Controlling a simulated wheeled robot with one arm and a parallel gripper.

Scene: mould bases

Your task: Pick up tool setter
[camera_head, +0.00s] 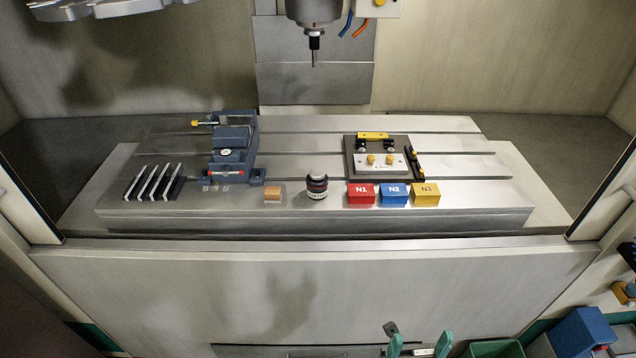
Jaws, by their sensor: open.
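I cannot make out my gripper in the head view.
Blue N2 (394,195) and yellow N3 (425,195) blocks continue the row. Behind are a blue vise (234,140) and a fixture plate (382,160). Slotted dark pieces (154,183) lie left. The spindle (314,42) hangs above. Green-handled items (443,344) show below.

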